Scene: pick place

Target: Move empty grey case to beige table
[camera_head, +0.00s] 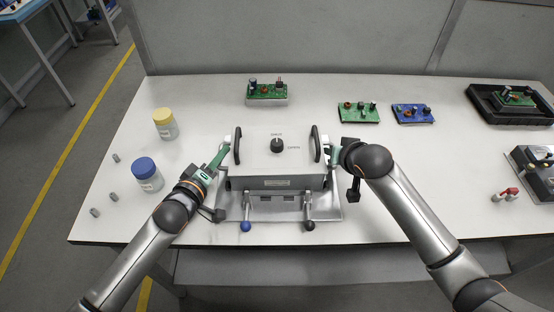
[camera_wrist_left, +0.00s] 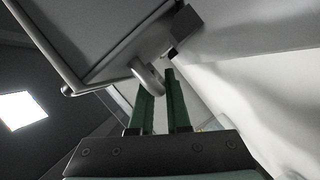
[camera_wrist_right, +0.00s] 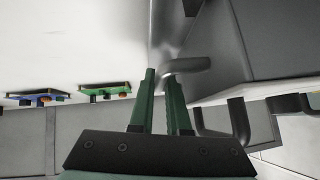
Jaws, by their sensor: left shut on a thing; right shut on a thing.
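A pale grey case (camera_head: 260,160) with a black knob on top and two black handles is in the middle of the white table, at a metal base plate (camera_head: 326,211) with two levers. I cannot tell whether it rests on the plate or hangs just above it. My left gripper (camera_head: 223,152) is shut on the case's left side handle, a grey bar in the left wrist view (camera_wrist_left: 147,77). My right gripper (camera_head: 332,154) is shut on the right side handle, seen in the right wrist view (camera_wrist_right: 186,65). The case's inside is hidden. No clearly beige table shows.
Yellow-lidded (camera_head: 165,126) and blue-lidded (camera_head: 147,175) jars stand left. Circuit boards lie behind the case (camera_head: 267,93) and right, one green (camera_head: 359,113), one blue (camera_head: 413,114). A black tray (camera_head: 492,103) is far right. A grey wall (camera_head: 290,40) closes the back.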

